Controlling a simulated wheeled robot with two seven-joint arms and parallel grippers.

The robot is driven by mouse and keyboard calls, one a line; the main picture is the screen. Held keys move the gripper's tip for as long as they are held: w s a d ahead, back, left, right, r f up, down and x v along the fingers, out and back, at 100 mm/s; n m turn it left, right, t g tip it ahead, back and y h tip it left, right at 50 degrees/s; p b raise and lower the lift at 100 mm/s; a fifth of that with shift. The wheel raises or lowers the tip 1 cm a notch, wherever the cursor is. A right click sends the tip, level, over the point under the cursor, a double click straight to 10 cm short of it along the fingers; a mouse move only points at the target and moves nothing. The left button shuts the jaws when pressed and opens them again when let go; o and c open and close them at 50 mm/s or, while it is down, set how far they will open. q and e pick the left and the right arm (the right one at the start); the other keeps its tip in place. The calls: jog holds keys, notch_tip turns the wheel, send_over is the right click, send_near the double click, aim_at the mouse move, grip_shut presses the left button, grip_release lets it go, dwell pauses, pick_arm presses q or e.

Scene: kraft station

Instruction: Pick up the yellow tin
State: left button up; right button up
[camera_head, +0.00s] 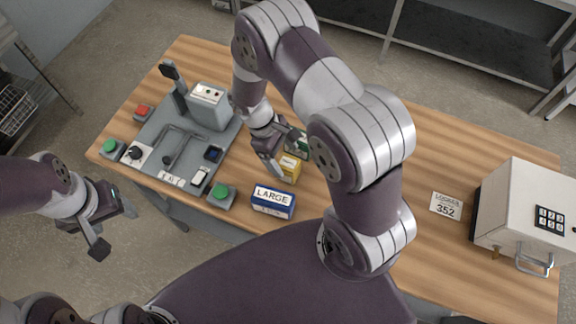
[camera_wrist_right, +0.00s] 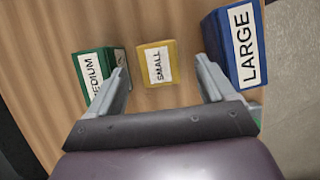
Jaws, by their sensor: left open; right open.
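The yellow tin (camera_head: 289,168), labelled SMALL, stands on the wooden table below the right arm. In the right wrist view the yellow tin (camera_wrist_right: 157,64) lies between and beyond the two fingers. My right gripper (camera_head: 282,158) is open and empty, close to the tin; in the wrist view its fingers (camera_wrist_right: 162,85) are spread wider than the tin. In the head view the gripper partly covers the tin. My left gripper (camera_head: 112,228) is open and empty, off the table's left front edge.
A blue LARGE box (camera_head: 273,202) stands on one side of the tin, also beside a finger in the wrist view (camera_wrist_right: 236,45). A green MEDIUM box (camera_wrist_right: 100,75) is on the other side. A grey control panel (camera_head: 180,150) with buttons is left; a white safe (camera_head: 525,205) is right.

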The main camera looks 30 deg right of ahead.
aim_at(288, 162)
jog(key=shift+p+x, duration=0.35)
jog(key=shift+x, duration=1.4)
jog(key=c, duration=1.2)
jog(key=shift+c, duration=0.2)
jog(key=shift+d+r, duration=0.1)
jog(key=shift+r, duration=0.05)
